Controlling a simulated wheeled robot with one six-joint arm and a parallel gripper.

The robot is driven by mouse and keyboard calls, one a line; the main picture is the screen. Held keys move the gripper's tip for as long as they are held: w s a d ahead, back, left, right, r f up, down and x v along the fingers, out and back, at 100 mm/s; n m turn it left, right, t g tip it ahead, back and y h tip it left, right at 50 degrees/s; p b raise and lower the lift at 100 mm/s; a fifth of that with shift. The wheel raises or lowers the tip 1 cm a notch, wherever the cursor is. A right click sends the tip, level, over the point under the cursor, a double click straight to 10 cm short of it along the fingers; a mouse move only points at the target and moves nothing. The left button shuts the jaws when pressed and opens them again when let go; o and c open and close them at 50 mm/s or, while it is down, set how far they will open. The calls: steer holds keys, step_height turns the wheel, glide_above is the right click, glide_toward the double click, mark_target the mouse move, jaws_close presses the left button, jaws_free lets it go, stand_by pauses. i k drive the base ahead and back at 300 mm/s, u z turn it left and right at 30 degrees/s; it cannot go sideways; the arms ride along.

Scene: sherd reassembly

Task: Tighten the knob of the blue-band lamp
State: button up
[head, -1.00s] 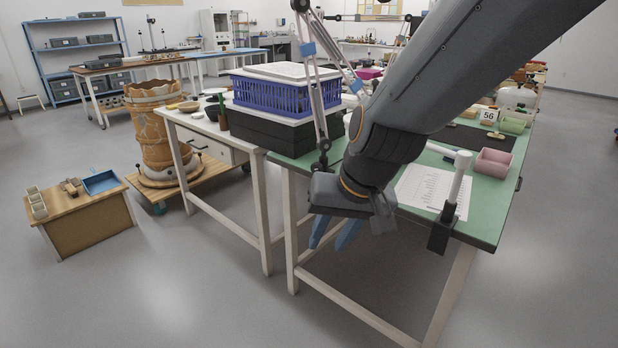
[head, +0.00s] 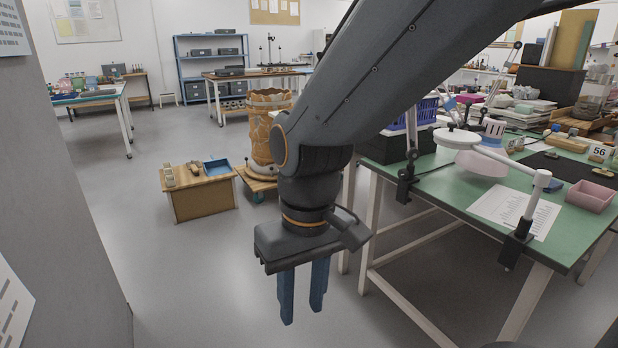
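The blue-band lamp is clamped to the left edge of the green table. My gripper (head: 302,312) points down over open floor, left of the table and apart from the lamp. Its two blue fingers are apart with nothing between them.
A second, white-armed fixture (head: 535,198) is clamped at the green table's (head: 447,184) front edge. A paper sheet and a pink tray (head: 591,195) lie nearby. A low wooden bench (head: 201,197) and a large vessel (head: 266,130) stand behind. A grey wall (head: 75,150) is close left.

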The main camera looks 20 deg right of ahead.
mark_target(403, 173)
steer(key=u, duration=0.7)
steer(key=i, duration=0.85)
steer(key=z, duration=2.65)
